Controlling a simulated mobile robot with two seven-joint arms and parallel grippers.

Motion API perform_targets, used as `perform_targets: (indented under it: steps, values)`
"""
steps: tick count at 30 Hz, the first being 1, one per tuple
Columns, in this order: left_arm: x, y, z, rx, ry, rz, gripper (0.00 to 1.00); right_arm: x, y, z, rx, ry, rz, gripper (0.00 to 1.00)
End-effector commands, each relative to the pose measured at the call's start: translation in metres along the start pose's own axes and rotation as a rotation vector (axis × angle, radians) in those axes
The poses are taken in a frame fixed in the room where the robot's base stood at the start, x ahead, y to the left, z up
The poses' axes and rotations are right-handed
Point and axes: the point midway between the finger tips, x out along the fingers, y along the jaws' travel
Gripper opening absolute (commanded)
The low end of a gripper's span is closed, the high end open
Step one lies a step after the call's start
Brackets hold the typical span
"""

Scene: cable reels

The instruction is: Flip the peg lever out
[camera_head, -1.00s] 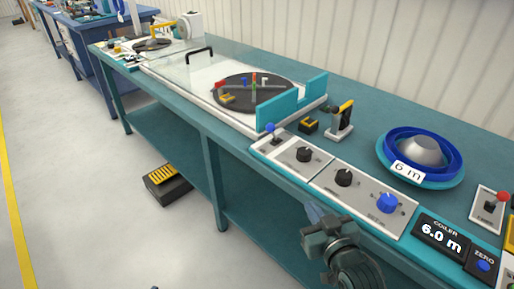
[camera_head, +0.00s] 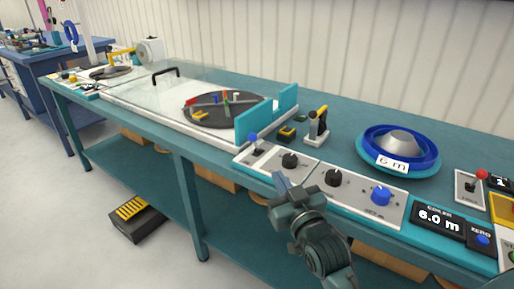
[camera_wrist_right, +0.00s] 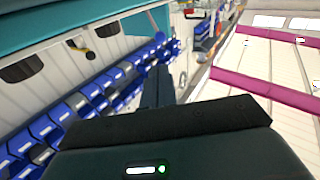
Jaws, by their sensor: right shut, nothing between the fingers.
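A lever with a blue ball top (camera_head: 252,138) stands at the left end of the grey control panel (camera_head: 314,192). Another lever with a red ball top (camera_head: 481,175) stands on a small plate at the right. I cannot read which one is labelled as the peg lever. The round black plate (camera_head: 213,122) behind the panel carries several coloured pegs. My right gripper (camera_head: 279,180) is shut and empty, at the panel's front edge, apart from both levers. In the right wrist view its dark fingers (camera_wrist_right: 158,86) are together. My left gripper is not in view.
Black knobs (camera_head: 291,160) and a blue knob (camera_head: 381,195) sit along the panel. Teal upright plates (camera_head: 254,122) and a black-yellow tool on a stand (camera_head: 317,125) rise behind it. A blue reel (camera_head: 400,146) is at the right. A clear cover (camera_head: 165,88) lies left.

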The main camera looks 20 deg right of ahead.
Motion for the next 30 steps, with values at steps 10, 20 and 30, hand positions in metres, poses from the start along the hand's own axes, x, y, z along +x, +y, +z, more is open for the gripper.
perform_targets:
  steps: [10, 20, 30]
  values:
    - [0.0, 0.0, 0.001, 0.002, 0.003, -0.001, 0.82, 0.032, 0.0, 0.0, 0.0, 0.002, 0.0, 0.0]
    - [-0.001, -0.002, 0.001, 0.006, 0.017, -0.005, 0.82, 0.102, 0.0, 0.0, 0.0, 0.0, -0.001, 0.0]
    - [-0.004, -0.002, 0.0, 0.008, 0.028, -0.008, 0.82, 0.138, -0.001, 0.001, 0.001, 0.0, -0.001, 0.0]
